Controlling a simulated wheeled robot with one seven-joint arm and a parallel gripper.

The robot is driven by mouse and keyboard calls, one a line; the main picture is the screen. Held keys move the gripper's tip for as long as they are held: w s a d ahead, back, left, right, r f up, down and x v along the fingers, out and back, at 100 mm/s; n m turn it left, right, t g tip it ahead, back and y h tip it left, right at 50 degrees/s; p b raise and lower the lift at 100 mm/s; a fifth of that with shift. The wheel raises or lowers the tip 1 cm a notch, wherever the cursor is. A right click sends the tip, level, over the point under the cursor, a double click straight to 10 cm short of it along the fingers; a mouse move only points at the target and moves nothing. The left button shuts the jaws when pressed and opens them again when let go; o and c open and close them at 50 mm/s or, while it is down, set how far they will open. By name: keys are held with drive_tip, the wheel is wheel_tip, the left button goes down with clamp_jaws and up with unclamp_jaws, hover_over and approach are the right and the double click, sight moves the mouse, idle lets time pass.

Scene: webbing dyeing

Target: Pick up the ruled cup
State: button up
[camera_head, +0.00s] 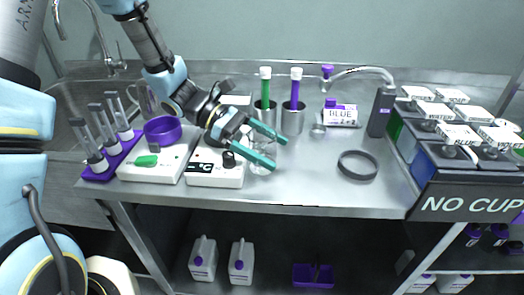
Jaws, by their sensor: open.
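A clear cup (261,167), which looks like the ruled cup, stands on the metal table just right of the white device with a small display. Its markings are too faint to read. My gripper (279,153) is open, with its two teal fingers pointing right. The fingers overlap the cup in the picture, one across its upper back and one across its front. I cannot tell whether they touch it or are level with it. Part of the cup is hidden behind the near finger.
Left of my gripper are the white display device (216,177), a purple bowl (163,130) and a purple rack (110,163). Two metal cylinders (293,120) stand behind. A dark ring (357,166) lies right, with clear table between. Dye tanks (437,167) marked "NO CUP" are far right.

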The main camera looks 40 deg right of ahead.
drive_tip(key=shift+s+d+f, duration=0.3)
drive_tip(key=shift+s+d, duration=0.05)
drive_tip(key=shift+s, duration=0.2)
drive_tip(key=shift+c, duration=0.4)
drive_tip(key=c, duration=1.3)
